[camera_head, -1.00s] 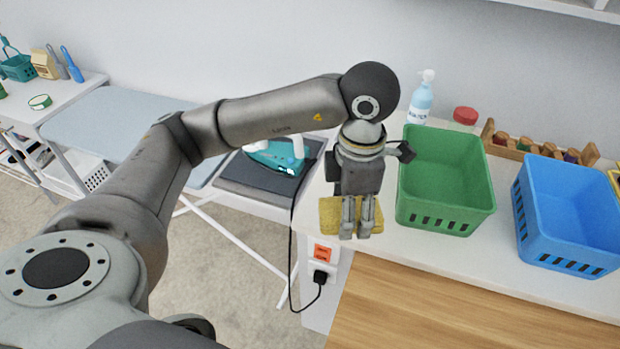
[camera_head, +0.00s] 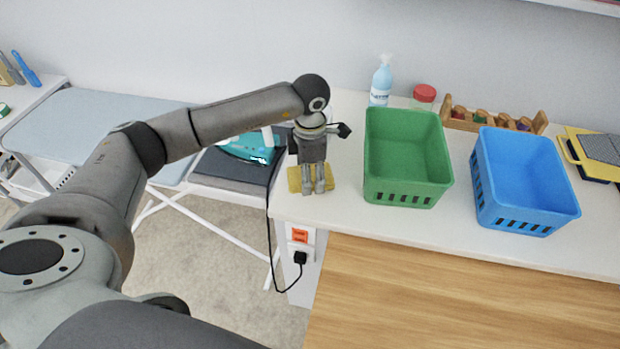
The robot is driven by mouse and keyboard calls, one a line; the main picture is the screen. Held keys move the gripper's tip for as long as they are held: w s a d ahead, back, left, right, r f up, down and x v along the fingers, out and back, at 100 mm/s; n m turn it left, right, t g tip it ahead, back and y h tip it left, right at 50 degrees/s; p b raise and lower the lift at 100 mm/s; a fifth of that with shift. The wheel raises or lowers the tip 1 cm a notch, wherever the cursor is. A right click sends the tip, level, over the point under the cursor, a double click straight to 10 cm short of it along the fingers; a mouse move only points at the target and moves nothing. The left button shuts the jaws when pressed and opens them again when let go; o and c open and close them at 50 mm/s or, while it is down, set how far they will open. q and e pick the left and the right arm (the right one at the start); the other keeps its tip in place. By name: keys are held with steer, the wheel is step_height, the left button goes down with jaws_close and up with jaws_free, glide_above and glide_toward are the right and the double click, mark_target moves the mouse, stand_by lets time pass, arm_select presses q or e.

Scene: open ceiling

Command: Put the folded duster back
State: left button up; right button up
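The folded duster is a small flat yellow cloth (camera_head: 294,180) at the left end of the white worktop, left of the green basket. My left gripper (camera_head: 313,190) points down over it, with its two fingertips in front of the cloth's middle. The yellow shows on both sides of the fingers, and the gripper hides its middle. There is a narrow gap between the fingers, but I cannot tell whether they hold the cloth. My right gripper is out of view.
A green basket (camera_head: 408,195) and a blue basket (camera_head: 525,215) stand to the right, both seemingly empty. Behind are a spray bottle (camera_head: 381,84), a red-lidded jar (camera_head: 424,95) and a wooden rack (camera_head: 490,120). An iron (camera_head: 250,148) stands left. The worktop's front strip is clear.

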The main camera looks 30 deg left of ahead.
arm_select(q)
step_height(320, 180, down, 3)
steer(key=shift+w+a+p, duration=0.1)
steer(key=shift+p, duration=0.8)
steer(key=shift+f, duration=0.15)
steer(key=shift+f+b, duration=0.3)
steer(key=shift+b, duration=0.05)
steer(key=o, duration=1)
steer(key=shift+r, duration=0.15)
steer(key=shift+c, duration=0.2)
